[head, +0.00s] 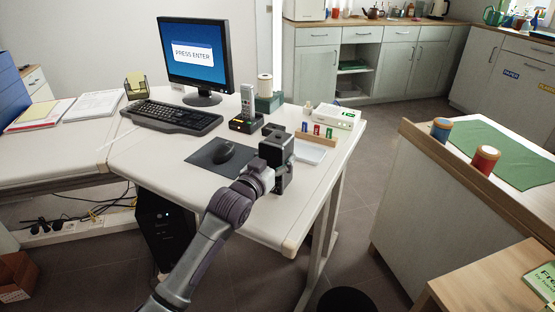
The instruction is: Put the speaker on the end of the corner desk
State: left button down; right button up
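A black, upright, box-like shape that looks like the speaker (281,152) is at the front right part of the white corner desk (254,219), right of the mouse mat. My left arm reaches in from the bottom, and its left gripper (269,172) is right at this dark shape. The wrist covers the shape's lower left. Gripper and speaker are both dark and overlap, so I cannot tell whether the fingers are open or closed on it, or whether it touches the desk. My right gripper is out of view.
A mouse (224,150) on a dark mat, a keyboard (171,117), a monitor (194,55) and a phone (246,108) stand left and behind. A wooden rack (316,138), a small tray (310,153) and a white box (334,116) are behind right. The front right desk corner is clear.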

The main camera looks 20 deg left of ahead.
pick_arm(q)
jog(key=shift+r, duration=0.15)
jog(key=shift+c, duration=0.3)
grip_release()
jog(key=shift+f, duration=0.2)
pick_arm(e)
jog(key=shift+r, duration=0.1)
pick_arm(q)
jog(key=shift+s+r, duration=0.1)
jog(key=shift+r, duration=0.1)
jog(key=s, duration=0.4)
jog(key=s+a+p, duration=0.1)
jog(key=s, duration=0.2)
jog(key=s+a, duration=0.1)
jog(key=s, duration=0.3)
jog(key=shift+s+a, duration=0.1)
jog(key=shift+s, duration=0.25)
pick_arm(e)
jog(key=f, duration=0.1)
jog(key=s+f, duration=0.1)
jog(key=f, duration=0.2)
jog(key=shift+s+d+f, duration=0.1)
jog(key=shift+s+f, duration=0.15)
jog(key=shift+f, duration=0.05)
pick_arm(q)
jog(key=shift+f, duration=0.15)
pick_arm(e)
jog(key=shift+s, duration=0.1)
